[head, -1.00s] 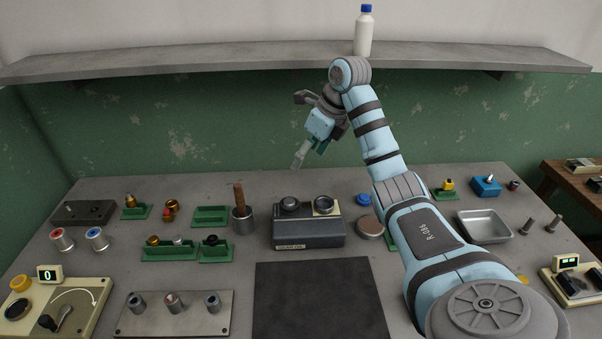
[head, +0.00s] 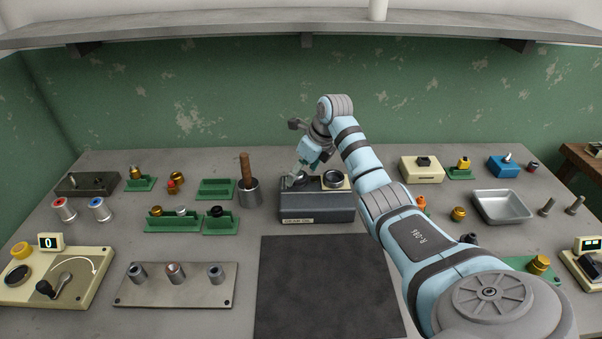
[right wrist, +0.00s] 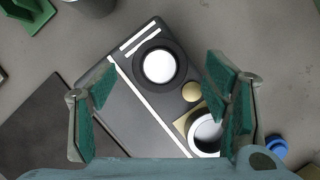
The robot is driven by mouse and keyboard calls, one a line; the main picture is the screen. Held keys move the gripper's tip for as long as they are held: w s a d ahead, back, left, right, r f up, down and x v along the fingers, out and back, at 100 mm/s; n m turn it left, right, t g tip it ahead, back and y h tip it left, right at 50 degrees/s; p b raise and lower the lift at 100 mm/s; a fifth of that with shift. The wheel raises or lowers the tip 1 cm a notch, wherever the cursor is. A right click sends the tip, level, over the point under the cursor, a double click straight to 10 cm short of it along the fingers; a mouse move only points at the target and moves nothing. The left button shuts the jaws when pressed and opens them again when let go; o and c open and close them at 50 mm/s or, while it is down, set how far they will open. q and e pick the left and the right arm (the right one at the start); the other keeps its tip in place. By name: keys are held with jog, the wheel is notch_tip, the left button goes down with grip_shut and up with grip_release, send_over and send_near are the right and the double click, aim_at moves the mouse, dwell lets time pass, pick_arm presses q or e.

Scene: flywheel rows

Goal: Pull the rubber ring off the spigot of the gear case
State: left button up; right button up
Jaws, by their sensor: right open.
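The gear case (head: 318,207) is a dark grey box with a label on its front, at the centre of the bench. In the right wrist view its top (right wrist: 140,100) carries a spigot (right wrist: 159,66) with a bright round face, and the dark rubber ring (right wrist: 142,82) lies around it. My right gripper (head: 298,176) is over the left part of the case. In the right wrist view its green-padded fingers (right wrist: 165,95) are spread and empty, one to each side and nearer the lower edge than the ring. In the head view the gripper partly hides the spigot. My left gripper is out of view.
A second round fitting (right wrist: 207,132) stands on a beige plate on the case. A pot with a wooden handle (head: 249,190) stands just left of the case. A dark mat (head: 325,285) lies clear in front. A shelf (head: 300,28) runs above the bench.

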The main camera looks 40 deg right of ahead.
jog(key=shift+w+f, duration=0.15)
jog(key=shift+f, duration=0.25)
jog(key=c, duration=1.3)
jog(key=shift+c, duration=0.2)
jog(key=shift+r+p, duration=0.65)
jog(key=shift+p, duration=0.15)
jog(key=shift+r+p, duration=1.95)
